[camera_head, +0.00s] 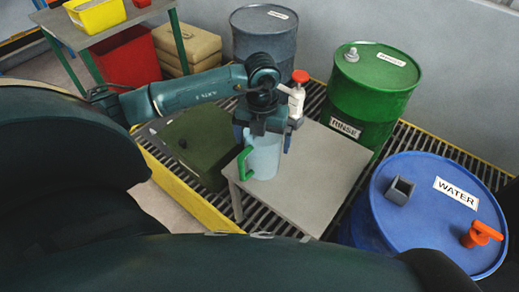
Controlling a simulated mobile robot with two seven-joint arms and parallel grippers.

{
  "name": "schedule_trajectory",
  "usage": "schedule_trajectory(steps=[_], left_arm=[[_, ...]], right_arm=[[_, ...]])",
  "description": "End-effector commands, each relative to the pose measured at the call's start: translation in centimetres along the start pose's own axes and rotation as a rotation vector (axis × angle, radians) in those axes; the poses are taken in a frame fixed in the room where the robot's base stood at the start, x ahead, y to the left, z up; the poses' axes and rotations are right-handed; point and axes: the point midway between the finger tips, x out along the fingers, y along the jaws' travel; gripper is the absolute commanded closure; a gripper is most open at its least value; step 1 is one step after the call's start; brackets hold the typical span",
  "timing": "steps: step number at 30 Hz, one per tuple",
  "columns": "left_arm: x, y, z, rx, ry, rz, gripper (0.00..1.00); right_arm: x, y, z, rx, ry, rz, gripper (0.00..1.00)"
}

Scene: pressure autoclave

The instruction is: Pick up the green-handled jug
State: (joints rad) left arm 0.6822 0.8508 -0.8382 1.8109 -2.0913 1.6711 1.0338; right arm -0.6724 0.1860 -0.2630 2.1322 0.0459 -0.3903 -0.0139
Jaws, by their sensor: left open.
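The green-handled jug (265,159) is pale blue and stands upright on a small grey table (310,178). Its green handle (243,164) points to the left. My left gripper (263,132) is directly above the jug, with its jaws open at the rim. The gripper hides the top of the jug, and I cannot tell whether the fingers touch it. My right gripper is not in view.
A white bottle with a red cap (297,98) stands just behind the gripper. A green RINSE drum (368,95) and a blue WATER drum (425,225) stand to the right. A dark green box (195,150) lies left of the table. The table's front and right are clear.

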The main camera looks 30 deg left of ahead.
Motion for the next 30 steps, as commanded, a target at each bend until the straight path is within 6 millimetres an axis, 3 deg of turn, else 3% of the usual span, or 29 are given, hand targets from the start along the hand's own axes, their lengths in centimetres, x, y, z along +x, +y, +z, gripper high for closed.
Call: schedule_trajectory(steps=[6,14,30], left_arm=[[2.6,-0.1,-0.1,-0.001,0.001,0.0,0.0],[2.8,-0.1,-0.1,0.0,-0.001,-0.001,0.0],[2.7,-0.1,0.0,-0.001,-0.002,-0.001,0.43]], right_arm=[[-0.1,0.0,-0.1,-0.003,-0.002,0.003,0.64],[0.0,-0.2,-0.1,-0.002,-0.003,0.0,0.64],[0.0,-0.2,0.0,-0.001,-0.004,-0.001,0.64]])
